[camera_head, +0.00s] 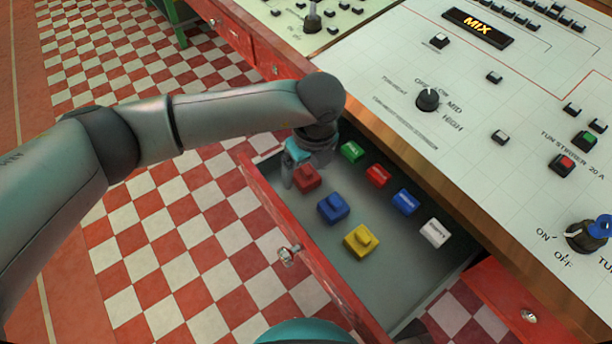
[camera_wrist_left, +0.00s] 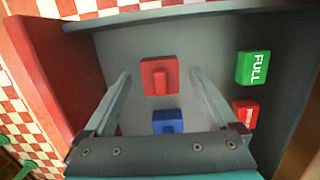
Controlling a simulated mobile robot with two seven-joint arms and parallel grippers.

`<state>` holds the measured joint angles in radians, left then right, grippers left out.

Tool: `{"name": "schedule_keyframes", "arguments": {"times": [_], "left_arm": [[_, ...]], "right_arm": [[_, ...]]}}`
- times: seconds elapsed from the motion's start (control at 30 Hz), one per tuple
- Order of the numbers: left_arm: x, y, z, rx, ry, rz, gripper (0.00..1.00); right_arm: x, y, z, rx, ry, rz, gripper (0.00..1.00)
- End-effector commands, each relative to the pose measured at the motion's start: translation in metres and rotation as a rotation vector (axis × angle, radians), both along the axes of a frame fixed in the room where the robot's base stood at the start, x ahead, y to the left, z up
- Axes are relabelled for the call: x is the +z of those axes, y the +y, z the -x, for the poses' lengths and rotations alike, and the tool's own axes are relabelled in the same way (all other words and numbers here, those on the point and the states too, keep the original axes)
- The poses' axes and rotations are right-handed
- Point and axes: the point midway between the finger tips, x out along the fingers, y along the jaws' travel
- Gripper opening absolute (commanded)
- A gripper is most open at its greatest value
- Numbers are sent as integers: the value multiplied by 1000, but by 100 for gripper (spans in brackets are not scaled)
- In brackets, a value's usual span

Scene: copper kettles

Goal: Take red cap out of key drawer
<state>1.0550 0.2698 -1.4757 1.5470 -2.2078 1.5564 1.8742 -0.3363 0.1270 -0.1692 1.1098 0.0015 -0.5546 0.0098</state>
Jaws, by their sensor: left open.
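The red cap (camera_head: 307,178), a square block with a raised knob, sits in the open key drawer (camera_head: 275,218) near its left end. My left gripper (camera_head: 302,170) is open and reaches down into the drawer at the red cap, hiding part of it in the head view. In the left wrist view the red cap (camera_wrist_left: 160,76) lies between the two spread fingertips of my left gripper (camera_wrist_left: 160,74), with visible gaps on both sides. Whether the fingers reach down beside it I cannot tell. My right gripper is not in view.
A blue cap (camera_head: 333,208) and a yellow cap (camera_head: 361,241) stand in the same row. Along the drawer's inner side lie green (camera_head: 353,152), red (camera_head: 378,175), blue (camera_head: 404,202) and white (camera_head: 435,232) labelled blocks. The control panel (camera_head: 440,130) overhangs the drawer's back.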

Motion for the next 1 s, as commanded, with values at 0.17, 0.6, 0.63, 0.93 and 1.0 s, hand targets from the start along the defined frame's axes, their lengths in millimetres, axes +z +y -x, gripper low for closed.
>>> {"name": "schedule_keyframes", "arguments": {"times": [0.17, 0.6, 0.63, 0.93, 1.0], "left_arm": [[-9, 0, -1, -1, -1, 2, 92], [-9, 0, -1, -1, 0, 1, 72], [-9, 0, -1, -1, 0, 1, 69], [-9, 0, -1, -1, 0, 1, 35], [-9, 0, -1, -1, 0, 1, 27]], "right_arm": [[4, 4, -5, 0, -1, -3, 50], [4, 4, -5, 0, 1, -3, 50], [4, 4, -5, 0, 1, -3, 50], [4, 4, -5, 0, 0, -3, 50], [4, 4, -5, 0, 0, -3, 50]]}}
